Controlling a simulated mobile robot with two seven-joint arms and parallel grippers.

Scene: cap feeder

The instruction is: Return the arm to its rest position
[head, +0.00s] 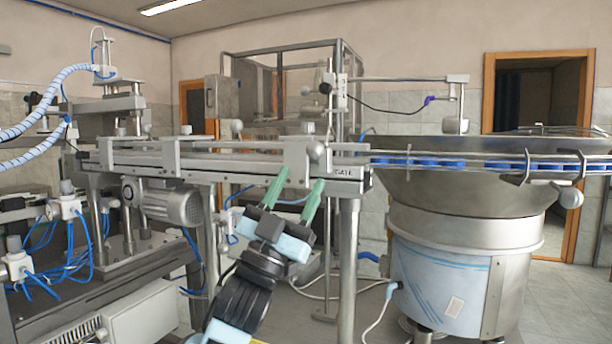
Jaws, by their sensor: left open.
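My left gripper (295,190) is in the lower middle of the head view, with its two green fingers pointing up and spread apart. It is open, with nothing seen between the fingers. Its fingertips show just in front of the lower edge of the metal conveyor rail (240,160), near a grey block with a round knob (316,150). I cannot tell whether the fingertips touch the rail. The black and light-blue wrist hangs below, and the arm leaves the view at the bottom. My right gripper is not in view.
A large steel bowl feeder (450,205) stands on the right, with blue caps (480,164) lined up in the track above it. A support post (348,265) stands just right of my gripper. A motor (172,200) and machinery with blue hoses fill the left.

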